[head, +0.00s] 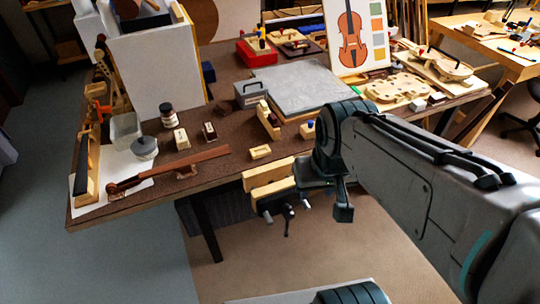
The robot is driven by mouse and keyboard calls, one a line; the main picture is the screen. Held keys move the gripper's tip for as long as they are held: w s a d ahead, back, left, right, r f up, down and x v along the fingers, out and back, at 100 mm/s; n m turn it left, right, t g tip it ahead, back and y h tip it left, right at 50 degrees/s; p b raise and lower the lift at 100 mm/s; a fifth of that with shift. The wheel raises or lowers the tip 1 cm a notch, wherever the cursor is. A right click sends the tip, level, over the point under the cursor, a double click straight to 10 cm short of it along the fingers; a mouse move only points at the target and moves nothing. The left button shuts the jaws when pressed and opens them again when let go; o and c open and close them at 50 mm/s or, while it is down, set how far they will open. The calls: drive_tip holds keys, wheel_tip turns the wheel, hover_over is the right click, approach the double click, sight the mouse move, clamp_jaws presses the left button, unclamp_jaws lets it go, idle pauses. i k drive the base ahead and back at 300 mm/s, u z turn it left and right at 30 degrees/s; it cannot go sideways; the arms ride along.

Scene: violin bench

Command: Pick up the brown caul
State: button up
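A small dark brown block (210,131) with a pale face stands on the brown bench top (228,187), left of centre. It looks like the brown caul, but it is too small to be sure. A cream block (182,139) stands to its left, and a light wooden block (260,152) lies to its right, near the front edge. My gripper (343,212) hangs at the end of my arm, right of the wooden vise and off the bench's front edge. It is well apart from the brown block. Its fingers are too dark and small to read.
A wooden vise (268,189) juts from the front edge. A brown violin neck (180,167), a lidded grey pot (145,148) and a jar (167,115) are at left. A grey slab (300,88) and violin plates (398,90) lie behind. Bench top is clear around the light block.

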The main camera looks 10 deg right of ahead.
sight(271, 117)
drive_tip(key=u, duration=0.45)
drive_tip(key=i, duration=1.05)
drive_tip(key=z, duration=0.35)
